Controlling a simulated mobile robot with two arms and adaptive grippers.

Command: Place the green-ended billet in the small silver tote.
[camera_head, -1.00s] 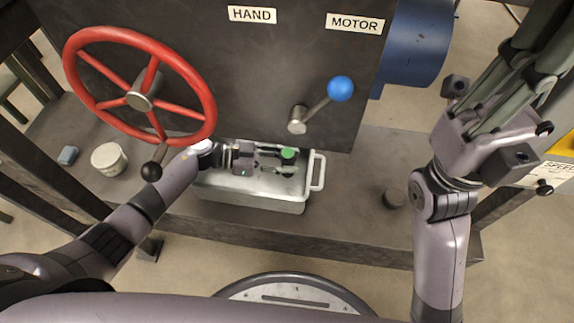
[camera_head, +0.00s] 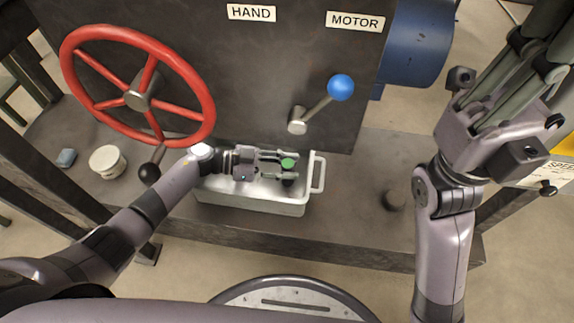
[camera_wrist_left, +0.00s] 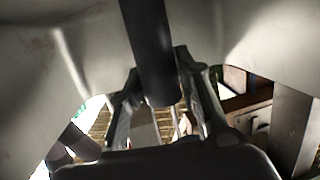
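The small silver tote (camera_head: 260,205) sits on the dark ledge under the machine front, with its handle at the right end. My left gripper (camera_head: 288,164) is over the right half of the tote, its fingers on both sides of the green-ended billet (camera_head: 288,162). The green end faces up, and part of the dark body shows below the fingers. In the left wrist view the dark billet (camera_wrist_left: 153,45) lies between the fingers, which appear to touch both its sides. Whether the billet touches the tote floor is hidden. My right gripper is raised at the right, its fingertips cut off by the frame.
A red handwheel (camera_head: 138,95) stands just above my left forearm. A blue-knobbed lever (camera_head: 340,88) sticks out above the tote. The ledge right of the tote is mostly clear.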

